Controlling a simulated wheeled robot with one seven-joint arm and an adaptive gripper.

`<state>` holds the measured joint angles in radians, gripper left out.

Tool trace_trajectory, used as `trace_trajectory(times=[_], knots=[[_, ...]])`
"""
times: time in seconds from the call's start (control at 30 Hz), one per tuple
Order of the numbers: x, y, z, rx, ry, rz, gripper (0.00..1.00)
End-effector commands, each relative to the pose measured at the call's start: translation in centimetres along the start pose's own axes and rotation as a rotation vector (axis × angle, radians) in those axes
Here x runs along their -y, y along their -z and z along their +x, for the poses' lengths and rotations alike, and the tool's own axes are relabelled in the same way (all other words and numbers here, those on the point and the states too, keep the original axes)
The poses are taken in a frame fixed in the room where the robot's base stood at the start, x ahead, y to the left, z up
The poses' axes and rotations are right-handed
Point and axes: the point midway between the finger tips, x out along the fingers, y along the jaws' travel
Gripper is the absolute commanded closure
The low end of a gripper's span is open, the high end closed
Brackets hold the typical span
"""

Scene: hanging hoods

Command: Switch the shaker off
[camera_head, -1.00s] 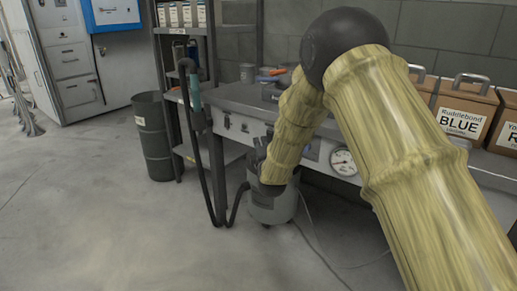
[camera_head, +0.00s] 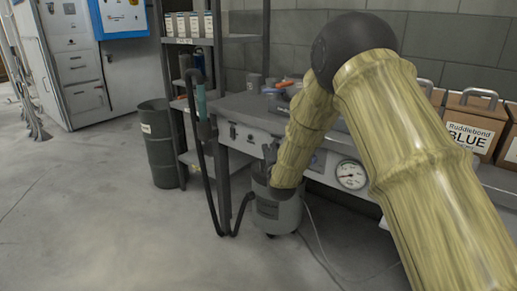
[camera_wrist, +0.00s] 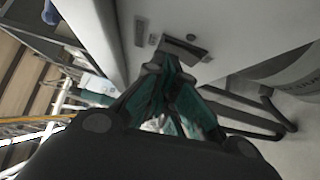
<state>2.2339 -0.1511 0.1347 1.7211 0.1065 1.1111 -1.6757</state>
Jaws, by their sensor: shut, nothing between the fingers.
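The likely shaker is the grey bench unit, whose white front panel (camera_head: 325,165) carries small dark switches (camera_head: 243,134) at its left end and a round gauge (camera_head: 351,175). In the wrist view, a dark switch block (camera_wrist: 187,48) sits on the white panel (camera_wrist: 225,30) just past my fingertips. My gripper (camera_wrist: 173,65) is shut and empty, with its fingertips close to the block's lower edge; I cannot tell whether they touch. In the head view my gripper (camera_head: 269,153) is mostly hidden by my forearm. The switch position is too small to read.
A grey canister (camera_head: 276,212) with a black hose (camera_head: 212,190) stands under and beside the bench. A dark bin (camera_head: 160,150) and a shelf (camera_head: 234,39) are at the left. Brown boxes (camera_head: 474,126) stand at the right. The floor at front left is clear.

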Motion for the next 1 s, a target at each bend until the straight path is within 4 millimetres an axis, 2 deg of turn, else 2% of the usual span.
trace_trajectory(times=[0.27,0.57,0.8,1.0], knots=[[0.2,0.1,-0.2,0.002,0.001,-0.001,1.00],[-0.8,2.9,-2.0,-0.003,0.001,-0.003,1.00],[-1.2,2.7,-6.6,-0.002,0.003,-0.004,1.00],[-1.6,2.7,-9.8,-0.001,0.001,-0.003,1.00]])
